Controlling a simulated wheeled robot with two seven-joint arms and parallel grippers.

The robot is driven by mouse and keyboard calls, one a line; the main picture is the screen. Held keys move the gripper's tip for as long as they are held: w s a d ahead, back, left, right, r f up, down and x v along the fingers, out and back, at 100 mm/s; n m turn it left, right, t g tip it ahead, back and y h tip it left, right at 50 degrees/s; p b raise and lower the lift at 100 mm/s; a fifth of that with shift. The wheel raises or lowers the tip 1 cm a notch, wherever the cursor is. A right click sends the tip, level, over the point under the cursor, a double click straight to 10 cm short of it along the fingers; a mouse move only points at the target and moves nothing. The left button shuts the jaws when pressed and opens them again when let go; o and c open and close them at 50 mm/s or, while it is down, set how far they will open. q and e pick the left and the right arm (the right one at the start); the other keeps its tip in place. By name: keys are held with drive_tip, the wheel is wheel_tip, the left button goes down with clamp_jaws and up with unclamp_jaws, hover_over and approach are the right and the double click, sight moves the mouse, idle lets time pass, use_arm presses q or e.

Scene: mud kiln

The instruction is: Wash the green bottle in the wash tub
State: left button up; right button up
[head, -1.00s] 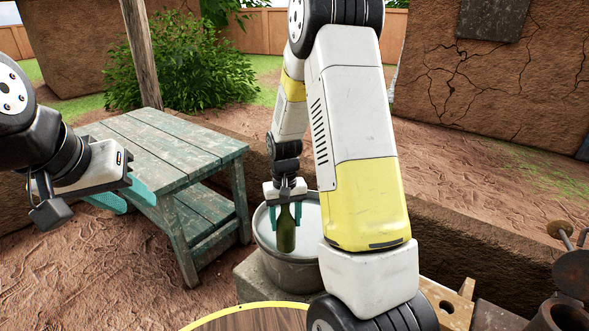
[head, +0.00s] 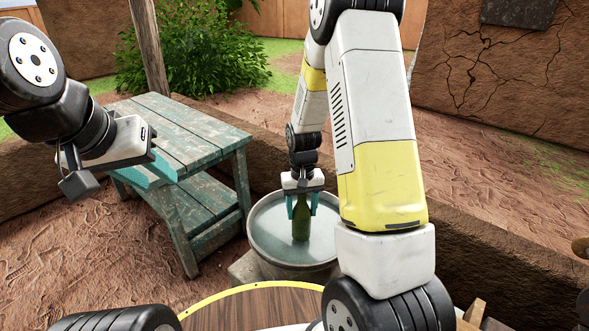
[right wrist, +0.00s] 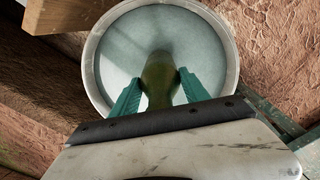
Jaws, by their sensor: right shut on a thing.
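The green bottle (head: 301,222) is upright with its neck in my right gripper (head: 302,206). The teal fingers are shut on it from both sides. The wash tub (head: 258,248) is a round grey metal tub with pale bluish water. The bottle's body is inside the tub's outline, and I cannot tell how deep its base sits. In the right wrist view the bottle (right wrist: 158,80) points down over the water, inside the tub rim (right wrist: 92,50). My left gripper (head: 150,178) hangs at the left in front of the wooden table, apart from the bottle; its finger gap is unclear.
A weathered green wooden table (head: 190,130) with a lower shelf stands left of the tub. A round wooden top with a yellow rim (head: 250,292) is in front. The tub sits on a stone block (head: 245,268). A low mud wall (head: 480,215) runs behind.

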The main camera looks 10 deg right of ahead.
drive_tip(key=f, duration=0.4)
drive_tip(key=shift+s+d, duration=0.15)
drive_tip(key=shift+s, duration=0.05)
drive_tip(key=shift+w+d, duration=0.1)
drive_tip(key=shift+w, duration=0.25)
drive_tip(key=w+r+n, duration=0.2)
drive_tip(key=w+r, duration=0.3)
drive_tip(key=r, duration=0.5)
wheel_tip(320, 180, down, 18)
drive_tip(key=shift+d+f, duration=0.15)
drive_tip(key=shift+d, duration=0.2)
